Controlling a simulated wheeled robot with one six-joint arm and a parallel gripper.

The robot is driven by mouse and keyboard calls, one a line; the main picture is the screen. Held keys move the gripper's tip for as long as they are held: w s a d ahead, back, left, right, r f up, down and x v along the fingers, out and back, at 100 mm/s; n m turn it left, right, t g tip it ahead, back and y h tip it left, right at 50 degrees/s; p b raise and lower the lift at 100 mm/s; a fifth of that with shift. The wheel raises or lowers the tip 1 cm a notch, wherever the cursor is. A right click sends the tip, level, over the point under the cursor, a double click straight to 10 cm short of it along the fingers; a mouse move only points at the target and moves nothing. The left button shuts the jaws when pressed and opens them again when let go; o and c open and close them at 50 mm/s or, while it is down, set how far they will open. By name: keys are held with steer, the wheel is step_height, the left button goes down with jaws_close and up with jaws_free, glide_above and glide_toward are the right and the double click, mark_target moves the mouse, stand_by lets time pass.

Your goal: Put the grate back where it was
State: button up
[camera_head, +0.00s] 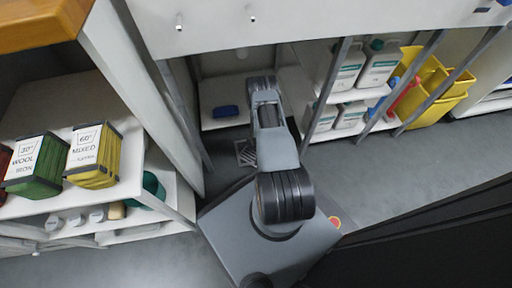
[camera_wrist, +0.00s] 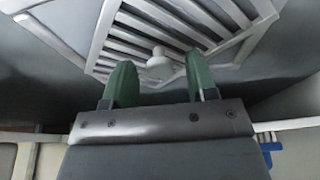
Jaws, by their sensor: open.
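The grate is a pale slatted frame. In the wrist view the grate (camera_wrist: 215,25) fills the upper middle, with a small pale knob (camera_wrist: 160,64) on it. My gripper (camera_wrist: 160,72) has two green fingers, which are apart, with the knob showing between them. I cannot tell whether the fingers touch the grate. In the head view a small slatted patch, which looks like the grate (camera_head: 245,153), shows at floor level beside my arm, partly hidden by it. My gripper is hidden behind my arm there.
A blue item (camera_head: 226,112) lies on a low white shelf beyond my arm. White jugs (camera_head: 380,65) stand on racks to the right, with yellow bins (camera_head: 434,88) farther along. Labelled green and yellow boxes (camera_head: 92,155) sit on the left shelf. Grey floor at right is clear.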

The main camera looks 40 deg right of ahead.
steer(key=d+p+v, duration=0.1)
steer(key=p+v, duration=0.3)
steer(key=v, duration=0.3)
steer(key=shift+a+r, duration=0.45)
steer(key=shift+a, duration=0.05)
steer(key=shift+s, duration=0.15)
